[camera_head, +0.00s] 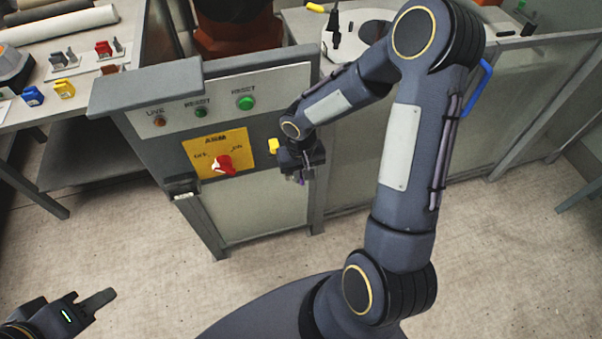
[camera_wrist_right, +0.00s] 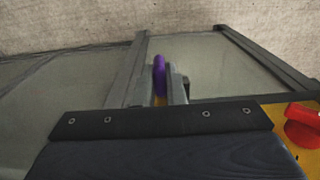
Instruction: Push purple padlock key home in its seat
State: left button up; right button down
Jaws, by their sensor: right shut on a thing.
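The purple padlock key (camera_wrist_right: 159,75) shows in the right wrist view between the fingers of my right gripper (camera_wrist_right: 168,88). The gripper is shut on it. In the head view only a small purple bit (camera_head: 301,181) shows at the right gripper (camera_head: 298,172), which is by the right side of the control panel. A small yellow piece (camera_head: 273,146) is on the panel's right edge, beside that gripper. The key's seat is not clearly seen, and I cannot tell whether the key touches it. My left gripper (camera_head: 98,302) is low at the left, apart from everything.
The panel has a red rotary switch (camera_head: 223,164) on a yellow plate (camera_head: 203,147) and a green button (camera_head: 246,103). A bench (camera_head: 20,117) at the left holds a blue padlock (camera_head: 33,96) and a yellow padlock (camera_head: 64,89). The floor in front is clear.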

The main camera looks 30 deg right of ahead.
jog(key=shift+w+d, duration=0.15)
jog(key=shift+w, duration=0.55)
jog(key=c, duration=1.4)
grip_release()
jog(key=shift+c, duration=0.2)
jog(key=shift+r, duration=0.1)
notch_tip(320, 180, up, 8)
jog(key=shift+f, duration=0.2)
jog(key=shift+s, duration=0.1)
jog(key=s+a+r+t+y, duration=0.2)
jog(key=s+r, duration=0.4)
jog(key=s, duration=0.3)
jog(key=s+a+r+n+t+y, duration=0.1)
jog(key=s+a+r+t, duration=0.1)
jog(key=s+r, duration=0.4)
jog(key=s+t, duration=0.1)
jog(key=s, duration=0.2)
jog(key=shift+s+a+r+t+y, duration=0.15)
jog(key=shift+a+r+t+y, duration=0.15)
jog(key=shift+y, duration=0.1)
